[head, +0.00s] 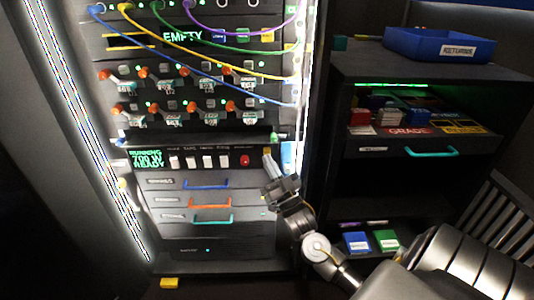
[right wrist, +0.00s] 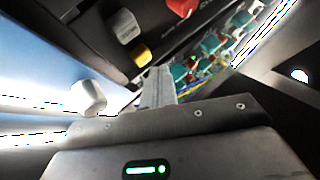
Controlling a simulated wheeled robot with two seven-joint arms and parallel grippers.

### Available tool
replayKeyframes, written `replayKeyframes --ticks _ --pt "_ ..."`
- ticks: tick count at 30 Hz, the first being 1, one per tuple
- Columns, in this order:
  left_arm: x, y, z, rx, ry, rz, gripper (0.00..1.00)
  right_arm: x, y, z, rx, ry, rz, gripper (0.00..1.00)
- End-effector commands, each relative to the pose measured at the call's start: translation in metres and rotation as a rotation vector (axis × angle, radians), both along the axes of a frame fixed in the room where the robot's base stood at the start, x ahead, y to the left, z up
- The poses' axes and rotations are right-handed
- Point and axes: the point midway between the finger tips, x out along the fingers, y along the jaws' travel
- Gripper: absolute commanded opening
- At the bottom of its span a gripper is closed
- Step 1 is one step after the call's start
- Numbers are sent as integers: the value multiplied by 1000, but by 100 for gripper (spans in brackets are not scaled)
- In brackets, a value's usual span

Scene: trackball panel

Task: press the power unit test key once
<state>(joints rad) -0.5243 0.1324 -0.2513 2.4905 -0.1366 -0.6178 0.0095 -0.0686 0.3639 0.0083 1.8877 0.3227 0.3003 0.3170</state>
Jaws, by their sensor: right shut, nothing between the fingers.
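The power unit panel (head: 215,148) is in the rack, with a green display (head: 147,159) reading "RUNNING 700 W READY". It carries a row of white switches (head: 191,162) and a red button (head: 244,160). A small yellow key (head: 267,151) is at its right end; I cannot read a label naming the test key. My right gripper (head: 269,160) is shut and empty, its tips close to the yellow key. In the right wrist view the gripper tips (right wrist: 159,72) are beside the yellow key (right wrist: 140,55); contact cannot be told. My left gripper is not in view.
Drawers with blue, orange and teal handles (head: 210,203) are below the panel. Knob rows (head: 180,108) and coloured cables (head: 215,50) are above. A dark shelf unit (head: 345,62) with a blue tray (head: 440,35) stands at the right. A yellow block (head: 169,283) lies low in front.

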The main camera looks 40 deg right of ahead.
Motion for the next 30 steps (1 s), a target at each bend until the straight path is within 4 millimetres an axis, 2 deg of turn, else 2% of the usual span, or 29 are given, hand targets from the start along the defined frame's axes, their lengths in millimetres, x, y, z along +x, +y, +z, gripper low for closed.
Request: replayKeyframes --ticks 30 --pt "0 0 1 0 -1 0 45 7 -5 0 0 0 0 0"
